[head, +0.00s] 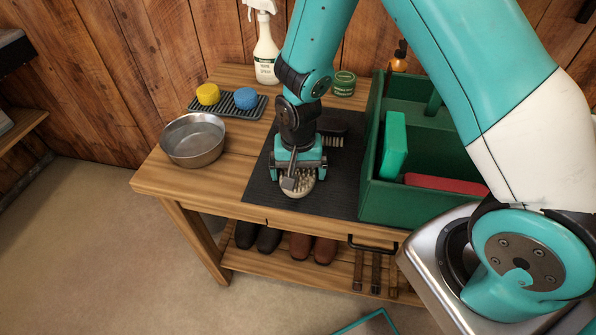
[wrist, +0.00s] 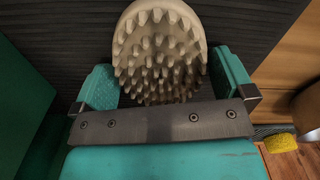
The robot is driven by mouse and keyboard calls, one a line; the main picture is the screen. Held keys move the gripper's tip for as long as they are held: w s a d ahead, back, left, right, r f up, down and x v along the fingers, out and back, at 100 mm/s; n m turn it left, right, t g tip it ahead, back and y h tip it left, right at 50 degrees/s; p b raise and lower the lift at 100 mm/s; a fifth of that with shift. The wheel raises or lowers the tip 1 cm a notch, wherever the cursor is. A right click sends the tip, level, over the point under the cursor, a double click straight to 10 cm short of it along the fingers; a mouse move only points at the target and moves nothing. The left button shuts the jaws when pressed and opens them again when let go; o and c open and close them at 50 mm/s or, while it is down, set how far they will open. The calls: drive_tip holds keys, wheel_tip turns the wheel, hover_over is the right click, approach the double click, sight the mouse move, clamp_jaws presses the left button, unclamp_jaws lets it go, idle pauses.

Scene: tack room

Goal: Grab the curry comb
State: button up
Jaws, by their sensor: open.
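The curry comb (head: 298,189) is a pale, oval tool with many blunt teeth on its upper face. It lies on a dark ribbed mat (head: 341,189) on the wooden bench. My gripper (head: 298,178) points down over it, with its jaws open. In the wrist view the comb (wrist: 159,45) shows between the two teal fingers of my gripper (wrist: 165,85), with a visible gap at the right finger. The lower end of the comb is hidden behind the gripper's dark bar.
A green tote (head: 372,190) holding a teal block and a red item stands right of the mat. A dark brush (head: 331,140) lies behind my gripper. A metal bowl (head: 193,140) and a tray (head: 228,106) with yellow and blue sponges stand left. A spray bottle (head: 265,55) and green jar (head: 343,84) stand behind.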

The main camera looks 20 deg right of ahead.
drive_tip(key=c, duration=0.7)
